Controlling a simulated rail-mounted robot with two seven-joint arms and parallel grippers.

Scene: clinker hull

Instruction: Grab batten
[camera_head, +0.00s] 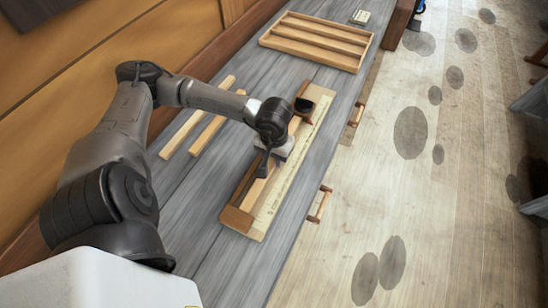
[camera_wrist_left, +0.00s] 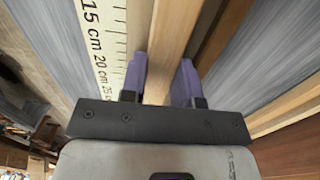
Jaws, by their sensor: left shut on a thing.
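A light wooden batten (camera_head: 256,190) lies lengthwise on the measuring board (camera_head: 286,178), beside its printed scale. My left gripper (camera_head: 264,168) reaches down over the board and is shut on this batten. In the left wrist view, its two purple finger pads (camera_wrist_left: 161,84) sit on either side of the batten (camera_wrist_left: 173,35), and the centimetre scale (camera_wrist_left: 101,40) runs to the left. The gripper hides the batten's middle in the head view. Two more battens (camera_head: 197,118) (camera_head: 217,122) lie side by side on the bench to the left. My right gripper is not in view.
The grey bench (camera_head: 185,210) carries everything, with a wooden slotted tray (camera_head: 318,40) at its far end. A dark object (camera_head: 304,106) stands at the board's far end. A wooden wall rises on the left. Drawer handles (camera_head: 320,204) stick out on the right.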

